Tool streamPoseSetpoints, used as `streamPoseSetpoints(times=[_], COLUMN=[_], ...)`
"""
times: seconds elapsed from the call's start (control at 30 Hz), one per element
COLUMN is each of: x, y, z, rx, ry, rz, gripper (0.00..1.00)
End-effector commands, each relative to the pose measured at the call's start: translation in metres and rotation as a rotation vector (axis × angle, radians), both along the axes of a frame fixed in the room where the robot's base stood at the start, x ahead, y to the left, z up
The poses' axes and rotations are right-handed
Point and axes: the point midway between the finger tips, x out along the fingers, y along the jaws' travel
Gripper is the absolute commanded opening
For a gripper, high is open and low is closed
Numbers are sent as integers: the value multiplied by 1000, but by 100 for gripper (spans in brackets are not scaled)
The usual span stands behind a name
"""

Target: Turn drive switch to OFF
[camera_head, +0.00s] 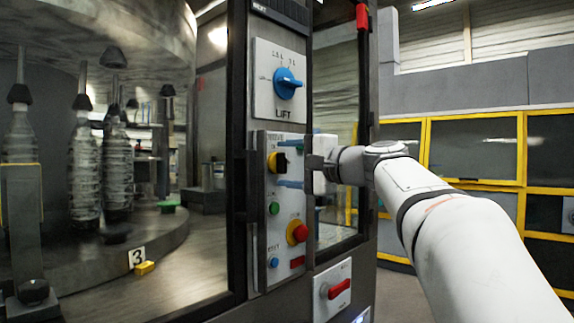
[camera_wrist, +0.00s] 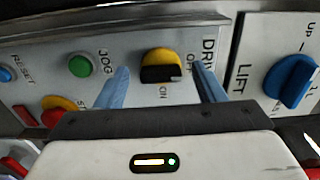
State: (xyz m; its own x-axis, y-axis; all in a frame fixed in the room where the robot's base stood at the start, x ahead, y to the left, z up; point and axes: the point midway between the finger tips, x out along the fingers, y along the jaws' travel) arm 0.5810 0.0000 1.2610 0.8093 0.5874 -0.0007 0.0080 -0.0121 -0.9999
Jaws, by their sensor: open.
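The drive switch (camera_head: 278,162) is a black and yellow knob on the grey control panel. In the wrist view the knob (camera_wrist: 161,65) shows near the middle, with ON printed below it and OFF to its right, beside the word DRIVE. I cannot tell for sure which mark it points to. My gripper (camera_head: 291,169) is at the panel, coming in from the right. Its two blue fingers are open, and in the wrist view the gripper (camera_wrist: 164,80) has one finger on each side of the knob, with gaps visible. Contact is not clear.
The blue LIFT knob (camera_head: 289,83) is above. Below are a green JOG button (camera_head: 274,208), a red stop button (camera_head: 297,232), a blue RESET button (camera_head: 273,262) and a red switch (camera_head: 338,289). Glass doors flank the panel. Yellow-framed cabinets (camera_head: 473,150) stand at right.

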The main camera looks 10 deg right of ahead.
Motion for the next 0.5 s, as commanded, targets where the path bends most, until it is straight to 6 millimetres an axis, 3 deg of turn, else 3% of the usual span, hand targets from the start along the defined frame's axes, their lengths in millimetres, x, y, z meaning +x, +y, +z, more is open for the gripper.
streamPoseSetpoints(times=[0.3,0.5], x=[-43,-56], y=[-32,-41], z=[1,0], rx=[-2,-1], ry=[-1,0], rz=[-4,-2], gripper=[63,63])
